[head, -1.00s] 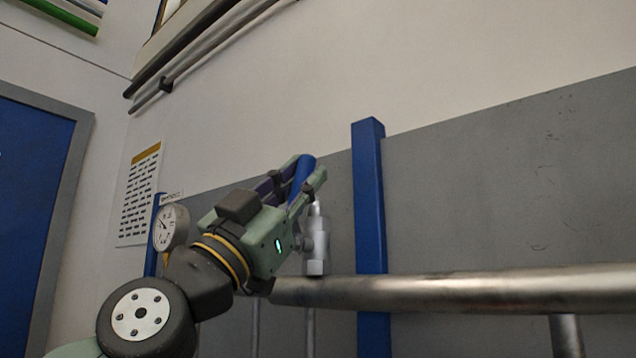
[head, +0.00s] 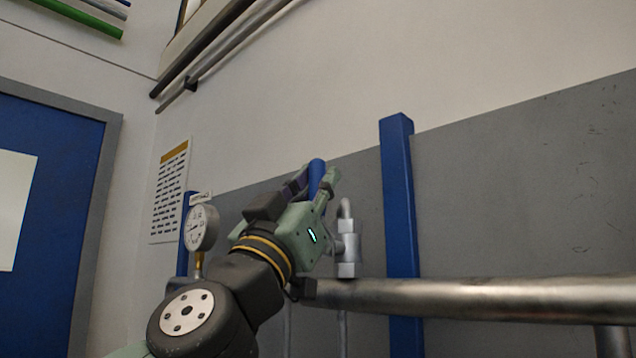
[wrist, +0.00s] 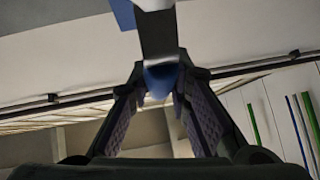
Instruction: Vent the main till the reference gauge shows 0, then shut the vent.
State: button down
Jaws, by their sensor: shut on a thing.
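My gripper (head: 316,180) is shut on a blue lever handle (head: 316,172), which stands nearly upright between the fingers. The wrist view also shows the blue handle (wrist: 160,80) between the dark finger pads. The vent fitting (head: 346,250), a silver valve body with a bent outlet tube on top, sits on the pipe just right of my gripper. My gripper hides where the handle joins it. A round white gauge (head: 201,228) stands left of my gripper on a brass stem. Its needle points roughly left; the numbers are too small to read surely.
A thick metal pipe (head: 480,297) runs right from below my gripper. A blue post (head: 398,200) rises behind it, with a grey wall panel (head: 520,190) beyond. A printed notice (head: 170,192) and a blue door (head: 50,150) are at left.

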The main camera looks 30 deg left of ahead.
jog(key=shift+a+r, duration=0.1)
jog(key=c, duration=1.5)
grip_release()
jog(key=shift+o, duration=0.2)
jog(key=shift+s, duration=0.1)
jog(key=v, duration=1.2)
